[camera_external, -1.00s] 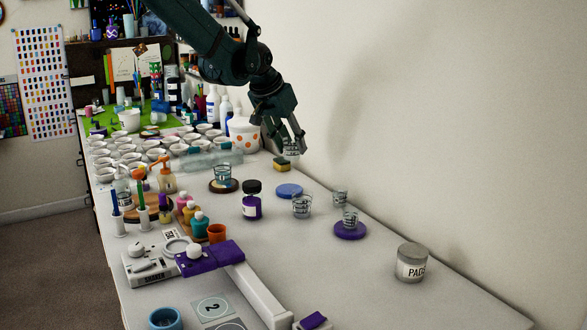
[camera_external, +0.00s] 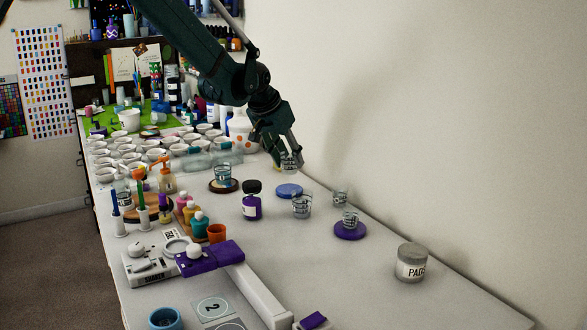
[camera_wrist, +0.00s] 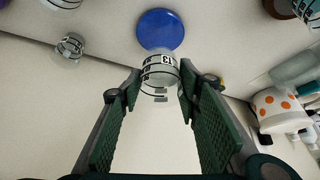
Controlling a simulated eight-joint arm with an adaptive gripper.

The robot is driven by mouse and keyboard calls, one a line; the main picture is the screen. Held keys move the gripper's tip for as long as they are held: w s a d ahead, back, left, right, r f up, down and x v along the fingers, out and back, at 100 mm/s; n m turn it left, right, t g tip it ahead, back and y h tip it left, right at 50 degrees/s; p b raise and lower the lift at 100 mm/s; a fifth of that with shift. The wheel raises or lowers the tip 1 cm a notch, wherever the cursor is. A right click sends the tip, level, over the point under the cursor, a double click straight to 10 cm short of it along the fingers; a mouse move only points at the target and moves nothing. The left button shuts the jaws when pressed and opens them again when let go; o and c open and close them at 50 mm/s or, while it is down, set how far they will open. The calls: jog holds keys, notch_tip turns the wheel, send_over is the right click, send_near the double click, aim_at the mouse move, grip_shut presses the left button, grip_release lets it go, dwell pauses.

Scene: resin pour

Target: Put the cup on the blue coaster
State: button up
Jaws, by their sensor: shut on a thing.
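My gripper (camera_external: 288,162) is shut on a small clear cup (camera_external: 290,162) with dark markings. In the wrist view the cup (camera_wrist: 160,72) sits between the two fingertips (camera_wrist: 158,90). The blue coaster (camera_external: 289,191) lies flat on the table with nothing on it, just below the held cup in the external view. In the wrist view the coaster (camera_wrist: 160,29) shows just beyond the cup. The cup appears above the table and apart from the coaster; the exact height is hard to tell.
Other clear cups stand near the coaster (camera_external: 302,206) and by the wall (camera_external: 341,197). One is on a purple coaster (camera_external: 350,231) and one on a brown coaster (camera_external: 223,187). A purple jar (camera_external: 252,203) stands to the left. A wall (camera_external: 430,120) bounds the right side.

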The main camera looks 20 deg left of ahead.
aim_at(289, 172)
jog(key=shift+f, duration=0.65)
jog(key=shift+f, duration=1.9)
jog(key=shift+f, duration=0.2)
jog(key=o, duration=0.9)
jog(key=shift+r, duration=0.25)
jog(key=v, duration=1.2)
